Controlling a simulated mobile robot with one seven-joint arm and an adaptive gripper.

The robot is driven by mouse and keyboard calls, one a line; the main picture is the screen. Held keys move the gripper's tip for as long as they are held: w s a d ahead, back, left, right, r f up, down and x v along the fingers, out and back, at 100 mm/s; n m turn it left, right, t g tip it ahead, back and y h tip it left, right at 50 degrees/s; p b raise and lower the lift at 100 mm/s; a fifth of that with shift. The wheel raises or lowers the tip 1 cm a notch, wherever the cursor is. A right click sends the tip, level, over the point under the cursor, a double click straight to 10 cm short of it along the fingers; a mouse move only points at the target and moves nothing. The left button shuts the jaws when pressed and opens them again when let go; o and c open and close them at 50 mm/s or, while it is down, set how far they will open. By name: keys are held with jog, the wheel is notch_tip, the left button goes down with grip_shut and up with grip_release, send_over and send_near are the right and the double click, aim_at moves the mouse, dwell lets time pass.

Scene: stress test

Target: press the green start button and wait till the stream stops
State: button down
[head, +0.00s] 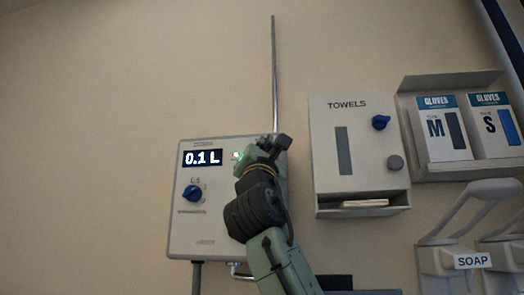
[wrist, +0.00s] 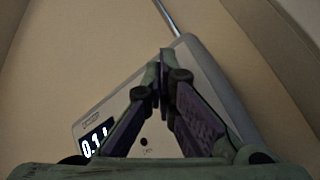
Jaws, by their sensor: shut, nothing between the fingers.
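The dispenser panel (head: 215,230) is a pale box on the wall. Its display (head: 202,157) reads 0.1 L, and a blue knob (head: 193,192) sits below it. A small green lit spot, the green start button (head: 238,155), shows right of the display, partly hidden by my gripper. My gripper (head: 281,143) is in front of the panel's upper right part. In the wrist view, my gripper (wrist: 162,62) is shut with its fingertips together over the panel (wrist: 200,75); the display (wrist: 95,140) shows at lower left. I cannot tell whether the fingertips touch the panel. No stream is visible.
A towel dispenser (head: 322,190) hangs right of my arm. Two glove boxes (head: 437,133) are in a rack farther right. A soap dispenser (head: 447,262) is at lower right. A thin metal pipe (head: 274,80) rises above the panel. The wall to the left is bare.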

jog(key=shift+s+a, duration=0.1)
jog(key=shift+s, duration=0.5)
jog(key=s, duration=0.2)
jog(key=s+a+b, duration=0.1)
jog(key=s, duration=0.2)
jog(key=shift+f, duration=0.15)
dwell(0.9)
